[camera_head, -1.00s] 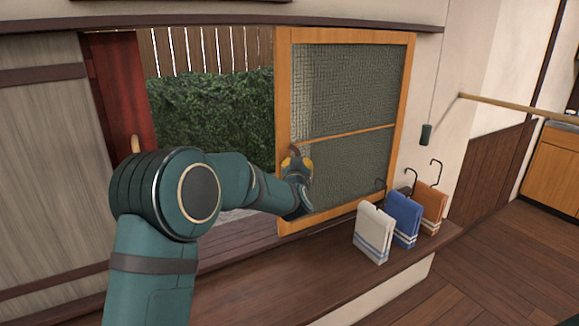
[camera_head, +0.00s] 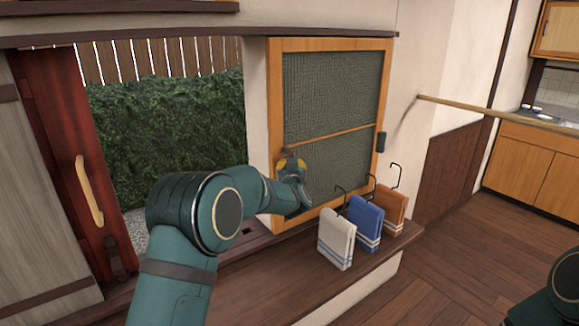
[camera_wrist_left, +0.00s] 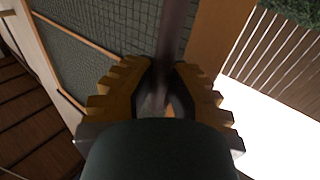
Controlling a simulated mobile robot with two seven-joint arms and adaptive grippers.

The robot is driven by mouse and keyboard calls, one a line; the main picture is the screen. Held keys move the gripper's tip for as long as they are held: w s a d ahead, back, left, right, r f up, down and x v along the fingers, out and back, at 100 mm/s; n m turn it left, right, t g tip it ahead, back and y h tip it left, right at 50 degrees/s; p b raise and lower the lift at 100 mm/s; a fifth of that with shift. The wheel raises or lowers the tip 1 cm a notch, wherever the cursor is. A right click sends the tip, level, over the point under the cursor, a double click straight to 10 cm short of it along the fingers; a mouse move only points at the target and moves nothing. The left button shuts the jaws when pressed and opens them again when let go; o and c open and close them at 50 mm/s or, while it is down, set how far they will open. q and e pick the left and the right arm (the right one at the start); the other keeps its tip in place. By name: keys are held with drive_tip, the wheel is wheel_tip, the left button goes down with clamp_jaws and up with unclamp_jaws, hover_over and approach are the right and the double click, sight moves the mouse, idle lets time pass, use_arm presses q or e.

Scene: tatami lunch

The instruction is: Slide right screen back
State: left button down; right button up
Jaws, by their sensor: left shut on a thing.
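The right screen (camera_head: 335,95) is a wooden frame with grey-green mesh and a crossbar. It stands upright to the right of the opening. My left gripper (camera_head: 290,160) is at the screen's left frame edge, shut on its dark handle. In the left wrist view the yellow toothed fingers of the left gripper (camera_wrist_left: 163,85) close around the dark bar-shaped handle (camera_wrist_left: 175,40), with the screen's mesh (camera_wrist_left: 85,55) to the left. A dark part of what appears to be my right arm shows at the lower right of the head view; its gripper is out of the frame.
The opening to a green hedge (camera_head: 165,135) lies left of the screen. A red panel with a wooden handle (camera_head: 88,190) stands at far left. White, blue and orange towels (camera_head: 337,240) (camera_head: 365,222) (camera_head: 391,210) stand on the ledge near the screen. A wooden pole (camera_head: 490,112) juts at right.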

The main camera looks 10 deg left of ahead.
use_arm(q)
drive_tip(key=shift+d+f, duration=0.1)
drive_tip(key=c, duration=1)
unclamp_jaws()
drive_tip(key=shift+o, duration=0.2)
drive_tip(key=shift+s, duration=0.15)
drive_tip(key=v, duration=1.1)
drive_tip(key=shift+s, duration=0.35)
drive_tip(key=shift+d, duration=0.15)
